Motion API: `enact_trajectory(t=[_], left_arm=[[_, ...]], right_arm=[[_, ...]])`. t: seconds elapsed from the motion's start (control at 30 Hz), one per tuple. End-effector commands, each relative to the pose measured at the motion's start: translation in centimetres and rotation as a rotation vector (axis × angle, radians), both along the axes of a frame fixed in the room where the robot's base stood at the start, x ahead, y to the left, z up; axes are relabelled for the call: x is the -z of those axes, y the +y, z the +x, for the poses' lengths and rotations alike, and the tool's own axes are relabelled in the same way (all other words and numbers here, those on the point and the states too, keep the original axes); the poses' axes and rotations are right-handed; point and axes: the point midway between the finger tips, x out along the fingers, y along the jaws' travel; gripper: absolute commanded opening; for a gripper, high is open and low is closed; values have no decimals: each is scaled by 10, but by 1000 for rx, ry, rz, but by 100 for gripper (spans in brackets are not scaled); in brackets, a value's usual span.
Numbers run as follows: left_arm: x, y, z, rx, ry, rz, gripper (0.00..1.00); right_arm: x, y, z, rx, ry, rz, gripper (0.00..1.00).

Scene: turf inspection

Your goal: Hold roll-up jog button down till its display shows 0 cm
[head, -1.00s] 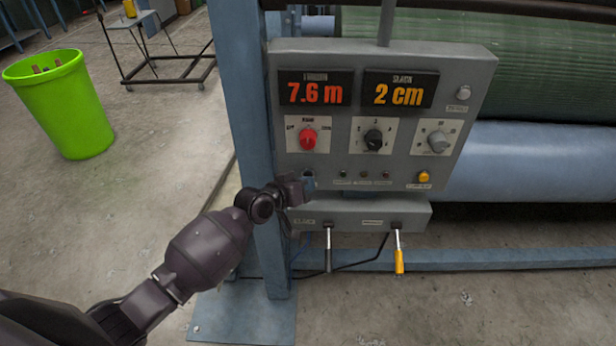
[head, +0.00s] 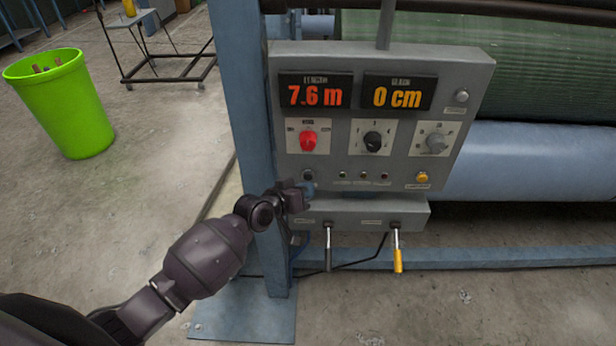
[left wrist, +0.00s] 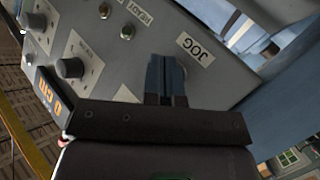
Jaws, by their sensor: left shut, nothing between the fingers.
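The grey control panel (head: 330,160) carries two lit displays. The right display (head: 398,93) reads 0 cm in orange; the left display (head: 315,92) reads 7.6 m in red. A small dark round button (head: 307,175) shows at the panel's lower left, just above my left gripper (head: 308,188). The gripper is shut and empty, at the panel's lower left edge. In the left wrist view its shut fingers (left wrist: 167,60) lie before the panel beside a JOG label (left wrist: 195,48). I cannot tell whether they touch the panel. My right gripper is not in view.
A red knob (head: 308,141), a black knob (head: 373,141) and a yellow button (head: 422,177) are on the panel. Two levers hang below, one yellow-tipped (head: 398,260). A blue post (head: 245,120) stands left; a green bin (head: 60,105) stands on open floor.

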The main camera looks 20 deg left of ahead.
Motion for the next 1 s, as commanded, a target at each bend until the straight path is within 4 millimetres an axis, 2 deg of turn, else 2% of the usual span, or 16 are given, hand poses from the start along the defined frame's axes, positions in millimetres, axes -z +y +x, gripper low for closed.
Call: enact_trajectory(t=[0.17, 0.7, 1.0], left_arm=[[-1, -1, -4, 0, 0, 0, 0], [-2, -13, -44, 0, 0, -1, 0], [0, -14, -48, 0, 0, -1, 0]], right_arm=[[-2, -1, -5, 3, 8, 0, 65], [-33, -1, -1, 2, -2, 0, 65], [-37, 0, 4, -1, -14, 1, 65]])
